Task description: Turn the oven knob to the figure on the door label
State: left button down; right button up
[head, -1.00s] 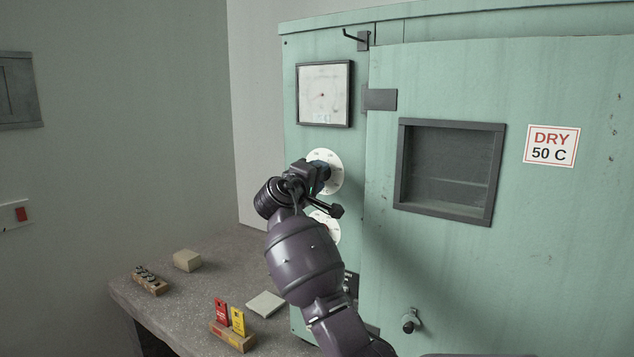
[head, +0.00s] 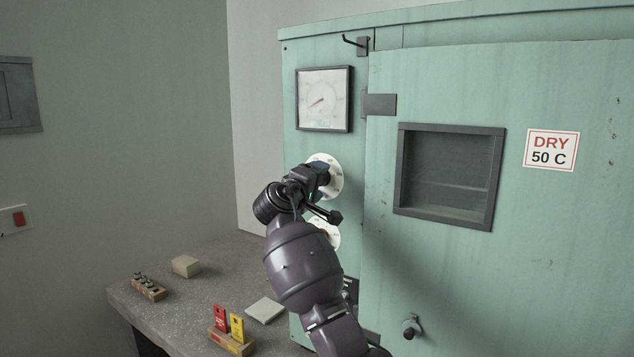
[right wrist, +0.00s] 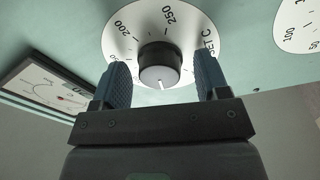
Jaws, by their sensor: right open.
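The oven (head: 560,230) is pale green, and a label (head: 551,150) on its door reads "DRY 50 C". The oven knob (right wrist: 159,66) is dark with a grey face and a white pointer line toward the bottom of the right wrist view. My right gripper (right wrist: 160,85) is open, one finger either side of the knob, with gaps showing. In the head view the gripper (head: 322,180) covers the knob, and part of the dial (head: 335,180) shows. My left gripper is out of view.
A second white dial (head: 330,235) sits below, partly behind my arm. A framed gauge (head: 335,85) with a red needle is above. A hook (head: 356,43) and door latch (head: 410,328) stick out. The bench (head: 190,320) holds red and yellow tags (head: 229,325) and small blocks.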

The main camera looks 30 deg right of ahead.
jog(key=v, duration=1)
jog(key=shift+s+a+b, duration=0.15)
jog(key=shift+a+b, duration=0.2)
jog(key=shift+b, duration=0.05)
